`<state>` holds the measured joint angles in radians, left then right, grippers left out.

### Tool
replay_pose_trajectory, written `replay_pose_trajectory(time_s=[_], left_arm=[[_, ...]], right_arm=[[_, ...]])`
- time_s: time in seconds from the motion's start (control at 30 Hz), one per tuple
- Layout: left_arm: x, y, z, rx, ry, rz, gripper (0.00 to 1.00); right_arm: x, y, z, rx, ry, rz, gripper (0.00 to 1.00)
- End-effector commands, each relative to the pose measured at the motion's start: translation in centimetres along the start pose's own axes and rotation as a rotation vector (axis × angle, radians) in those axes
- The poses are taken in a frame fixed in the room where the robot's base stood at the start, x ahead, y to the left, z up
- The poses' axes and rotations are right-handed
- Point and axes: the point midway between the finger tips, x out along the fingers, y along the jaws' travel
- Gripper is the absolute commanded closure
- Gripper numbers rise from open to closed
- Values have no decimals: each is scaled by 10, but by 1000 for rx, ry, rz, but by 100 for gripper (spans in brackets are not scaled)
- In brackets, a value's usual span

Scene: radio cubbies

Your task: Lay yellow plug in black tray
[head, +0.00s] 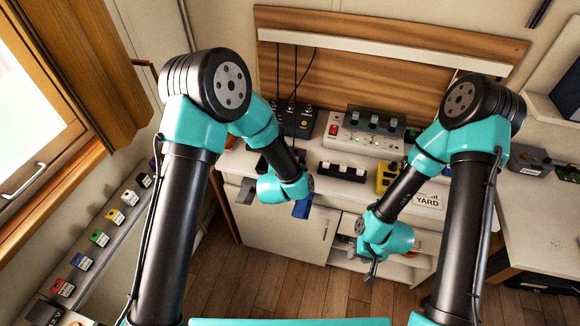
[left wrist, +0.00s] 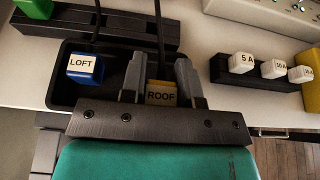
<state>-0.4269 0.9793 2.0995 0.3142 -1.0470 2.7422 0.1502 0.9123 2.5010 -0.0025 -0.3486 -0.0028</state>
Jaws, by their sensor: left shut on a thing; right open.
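The yellow plug (left wrist: 161,93), labelled ROOF, sits between the fingers of my left gripper (left wrist: 160,68), which is shut on it. A dark cable runs up from the plug. The black tray (left wrist: 112,75) lies behind and around the fingers in the left wrist view; I cannot tell whether the plug touches its floor. A blue plug (left wrist: 84,68) labelled LOFT is at the tray's left side. In the head view my left wrist hides the yellow plug. My right gripper (head: 371,272) is open and empty, in front of the cabinet.
White plugs (left wrist: 242,63) marked with amps stand in a black strip right of the tray. A control box (head: 365,133) with switches and a yellow block (head: 387,177) are on the counter. Coloured plugs (head: 98,238) line the left ledge. Cables hang over the counter.

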Motion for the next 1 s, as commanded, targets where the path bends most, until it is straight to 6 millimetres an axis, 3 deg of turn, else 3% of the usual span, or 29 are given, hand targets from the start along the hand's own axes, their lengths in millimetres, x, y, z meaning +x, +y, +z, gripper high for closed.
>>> replay_pose_trajectory(time_s=[0.2, 0.57, 0.6, 0.87, 1.0], left_arm=[[9, 0, -22, 1, 1, 0, 94], [10, 0, -24, 0, 0, 0, 94], [10, 0, -25, 0, 0, 0, 70], [10, 0, -24, 0, 0, 0, 45], [10, 0, -24, 0, 0, 0, 45]], right_arm=[[0, 0, 0, 0, 0, 0, 57], [0, 0, 0, 0, 0, 0, 57], [0, 0, 0, 0, 0, 0, 57], [0, 0, 0, 0, 0, 0, 57], [0, 0, 0, 0, 0, 0, 57]])
